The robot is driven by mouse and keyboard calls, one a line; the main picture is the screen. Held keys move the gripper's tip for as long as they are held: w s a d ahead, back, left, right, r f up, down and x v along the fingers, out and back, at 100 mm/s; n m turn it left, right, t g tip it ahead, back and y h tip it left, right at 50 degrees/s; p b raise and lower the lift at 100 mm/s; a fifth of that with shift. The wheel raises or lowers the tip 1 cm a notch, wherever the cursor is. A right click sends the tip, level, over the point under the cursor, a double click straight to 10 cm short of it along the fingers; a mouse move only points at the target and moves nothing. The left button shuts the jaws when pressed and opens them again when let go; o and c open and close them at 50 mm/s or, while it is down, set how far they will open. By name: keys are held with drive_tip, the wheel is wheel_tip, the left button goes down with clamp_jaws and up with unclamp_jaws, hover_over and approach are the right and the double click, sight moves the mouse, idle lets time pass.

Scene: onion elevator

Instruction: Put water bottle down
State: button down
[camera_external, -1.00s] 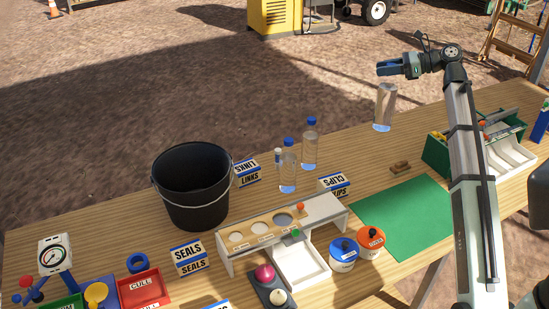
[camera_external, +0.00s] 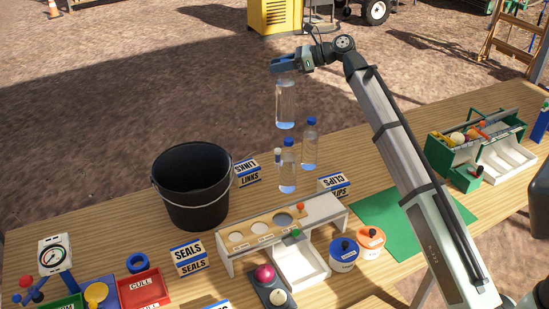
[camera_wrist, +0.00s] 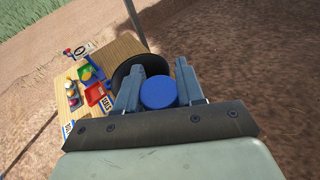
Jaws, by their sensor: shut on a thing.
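A clear water bottle (camera_external: 286,104) hangs upright from my gripper (camera_external: 285,66), which is shut on its top. In the wrist view its blue cap (camera_wrist: 158,92) sits between the two fingers of my gripper (camera_wrist: 158,88). The held bottle is near the far edge of the wooden table (camera_external: 370,152), apparently raised above it. Two more clear bottles with blue caps stand on the table, one at the right (camera_external: 309,146) and one closer to the camera (camera_external: 288,168).
A black bucket (camera_external: 192,186) stands left of the bottles. LINKS (camera_external: 247,172) and CLIPS (camera_external: 333,184) signs flank them. A sorting stand (camera_external: 237,262) is in front. A green toolbox (camera_external: 450,158) stands at right. The table right of the bottles is mostly clear.

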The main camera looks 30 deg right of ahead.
drive_tip(key=w+a+n+g+y, duration=0.1)
drive_tip(key=w+a+n+g, duration=0.1)
drive_tip(key=a, duration=3.4)
wheel_tip(320, 180, down, 28)
drive_tip(key=shift+s+f, duration=0.25)
drive_tip(key=shift+d+f, duration=0.1)
drive_tip(key=c, duration=0.7)
unclamp_jaws()
drive_tip(key=v, duration=1.2)
drive_tip(key=shift+o, duration=0.2)
